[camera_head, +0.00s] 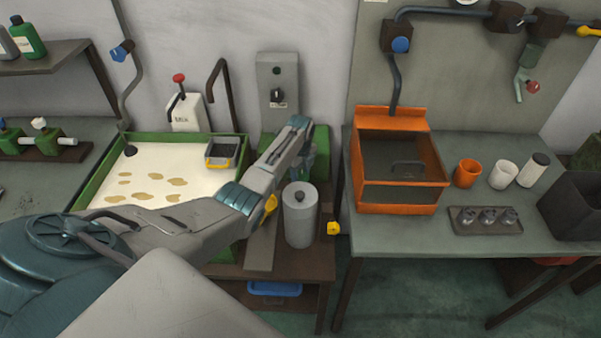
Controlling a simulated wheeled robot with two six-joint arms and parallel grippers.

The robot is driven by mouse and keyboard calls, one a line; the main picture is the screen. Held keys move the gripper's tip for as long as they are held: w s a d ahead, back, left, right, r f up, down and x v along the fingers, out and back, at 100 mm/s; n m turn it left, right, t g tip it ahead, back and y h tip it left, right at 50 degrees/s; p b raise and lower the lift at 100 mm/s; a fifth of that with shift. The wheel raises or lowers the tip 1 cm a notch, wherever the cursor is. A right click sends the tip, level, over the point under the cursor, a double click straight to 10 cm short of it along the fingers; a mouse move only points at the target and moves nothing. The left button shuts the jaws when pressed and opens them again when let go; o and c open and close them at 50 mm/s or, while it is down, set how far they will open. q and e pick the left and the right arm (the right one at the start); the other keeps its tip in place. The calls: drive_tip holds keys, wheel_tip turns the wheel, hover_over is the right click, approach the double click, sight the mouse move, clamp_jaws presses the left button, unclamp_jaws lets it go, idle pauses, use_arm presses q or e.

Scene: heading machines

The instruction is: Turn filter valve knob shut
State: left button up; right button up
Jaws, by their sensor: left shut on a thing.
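My left arm comes in from the lower left. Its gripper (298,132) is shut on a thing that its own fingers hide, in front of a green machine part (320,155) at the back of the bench. A grey filter-like canister (300,222) with a dark knob on top stands upright just right of the arm. One yellow knob (270,204) shows at the arm's lower edge, left of the canister. Another yellow knob (333,228) is at its right. I cannot tell which is the filter valve knob. My right gripper is not in view.
A green-rimmed tray (101,174) of pale liquid lies left of the gripper. A grey switch box (278,78) stands behind. An orange bin (396,210), cups and a small dark tray (464,226) are on the right bench (400,240). A gap separates the benches.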

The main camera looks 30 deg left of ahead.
sight(300, 174)
use_arm(q)
drive_tip(key=shift+w+r, duration=0.1)
drive_tip(key=shift+r, duration=0.05)
drive_tip(key=o, duration=1)
wheel_tip(300, 174, up, 11)
drive_tip(key=b, duration=0.2)
drive_tip(key=shift+f, duration=0.25)
